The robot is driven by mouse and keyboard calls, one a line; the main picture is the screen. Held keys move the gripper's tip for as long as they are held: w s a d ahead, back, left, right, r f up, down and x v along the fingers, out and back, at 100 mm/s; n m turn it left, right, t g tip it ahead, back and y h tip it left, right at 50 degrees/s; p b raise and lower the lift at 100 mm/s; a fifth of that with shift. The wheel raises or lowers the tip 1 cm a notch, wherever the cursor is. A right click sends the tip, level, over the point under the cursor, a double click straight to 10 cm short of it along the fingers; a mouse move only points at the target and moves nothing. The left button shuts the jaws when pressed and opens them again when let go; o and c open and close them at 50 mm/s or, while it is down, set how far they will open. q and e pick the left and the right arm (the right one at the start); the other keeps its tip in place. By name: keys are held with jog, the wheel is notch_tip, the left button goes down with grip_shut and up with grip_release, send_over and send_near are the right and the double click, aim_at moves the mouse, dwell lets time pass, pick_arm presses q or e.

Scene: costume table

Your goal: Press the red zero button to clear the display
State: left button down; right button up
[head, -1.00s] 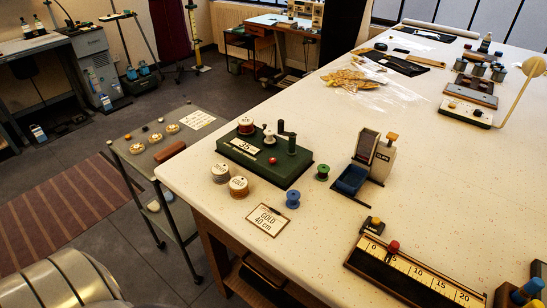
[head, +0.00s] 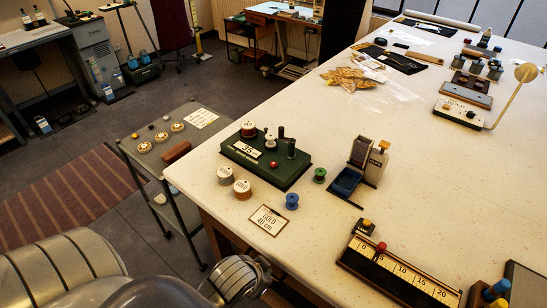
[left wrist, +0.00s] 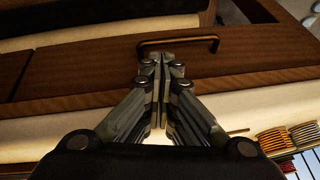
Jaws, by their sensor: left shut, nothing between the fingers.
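A dark green winder (head: 267,157) stands on the near left part of the white table. It carries a display plate (head: 247,149) reading about 35 and a small red button (head: 273,164) on its top. My left arm comes in from the lower left in the head view, with its wrist low by the table's near edge; its fingers are not clear there. In the left wrist view my left gripper (left wrist: 157,62) is shut and empty, with a wooden drawer front and its handle (left wrist: 178,40) beyond the tips. My right gripper is not in view.
Beside the winder are two labelled spools (head: 242,189), a blue spool (head: 292,201), a green spool (head: 319,175) and a GOLD 40 cm card (head: 268,220). A blue-trayed device (head: 362,168) stands to the right, and a ruler board (head: 400,272) lies nearer.

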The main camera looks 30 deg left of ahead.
pick_arm(q)
jog(key=w+a+r+t, duration=0.1)
jog(key=w+r, duration=0.2)
jog(key=r, duration=0.1)
jog(key=w+a+r+t+y, duration=0.1)
jog(key=w+r+t, duration=0.1)
jog(key=w+r, duration=0.2)
jog(key=w+a+r+m+t, duration=0.1)
jog(key=w+r+t, duration=0.1)
jog(key=w+r, duration=0.1)
jog(key=shift+w+a+r+y, duration=0.15)
jog(key=shift+a+r+y, duration=0.25)
jog(key=shift+r, duration=0.25)
jog(key=w+d+r+m+t+h, duration=0.35)
jog(key=w+r+m+h, duration=0.4)
jog(key=r+m, duration=0.3)
jog(key=w+d+r+m+t+h, duration=0.2)
jog(key=w+d+r+m+h, duration=0.3)
jog(key=w+r+m, duration=0.5)
jog(key=a+f+m+g+y, duration=0.3)
jog(key=a+f+m, duration=0.1)
jog(key=a, duration=0.6)
jog(key=a+f+m+g+y, duration=0.3)
jog(key=a+f, duration=0.3)
jog(key=a, duration=0.4)
jog(key=shift+a+m+g, duration=0.3)
jog(key=shift+m+g, duration=0.05)
jog(key=shift+g, duration=0.4)
